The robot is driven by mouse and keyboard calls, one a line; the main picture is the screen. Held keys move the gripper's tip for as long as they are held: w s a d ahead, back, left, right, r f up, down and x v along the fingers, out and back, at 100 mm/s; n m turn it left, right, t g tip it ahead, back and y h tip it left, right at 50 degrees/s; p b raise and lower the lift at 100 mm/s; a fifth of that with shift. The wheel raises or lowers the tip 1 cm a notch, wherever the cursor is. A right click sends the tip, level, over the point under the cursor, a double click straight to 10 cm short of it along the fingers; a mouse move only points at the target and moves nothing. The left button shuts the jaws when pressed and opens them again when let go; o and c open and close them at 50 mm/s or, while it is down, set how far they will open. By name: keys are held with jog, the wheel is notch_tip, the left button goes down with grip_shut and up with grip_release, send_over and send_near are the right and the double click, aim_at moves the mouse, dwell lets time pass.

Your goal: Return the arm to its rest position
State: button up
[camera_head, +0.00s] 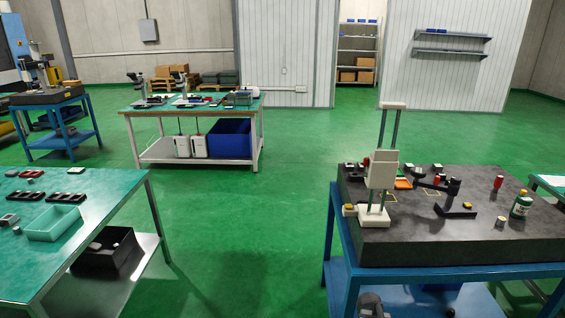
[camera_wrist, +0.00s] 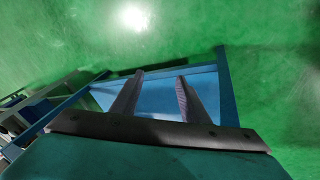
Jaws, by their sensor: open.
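My gripper (camera_wrist: 161,76) shows in the wrist view, with its two dark fingers spread apart and nothing between them. Beyond the fingers is a blue frame with a lighter blue flat panel (camera_wrist: 160,97), and the green floor (camera_wrist: 250,30) lies around it. I cannot tell how far the fingertips are from the panel. My arm and gripper do not show in the head view.
At right in the head view, a dark stone-topped table (camera_head: 460,247) on a blue frame carries a white stand (camera_head: 381,170), a green bottle (camera_head: 521,204) and small parts. A green-topped bench (camera_head: 70,260) stands at left, another workbench (camera_head: 190,107) behind. Clear floor (camera_head: 250,220) lies between.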

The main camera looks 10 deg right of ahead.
jog(key=s+a+f+n+g+y, duration=0.1)
jog(key=s+a+f+n, duration=0.2)
jog(key=s+a, duration=0.3)
jog(key=s+a+f+n+g+y, duration=0.2)
jog(key=s+a+f, duration=0.3)
jog(key=a, duration=0.9)
jog(key=s+a+f+n+g+y, duration=0.1)
jog(key=s+a+f, duration=0.4)
jog(key=a, duration=0.5)
jog(key=s+n+g, duration=0.1)
jog(key=s+n, duration=0.1)
jog(key=shift+s+a+n, duration=0.2)
jog(key=shift+s+n, duration=0.05)
jog(key=shift+n, duration=0.05)
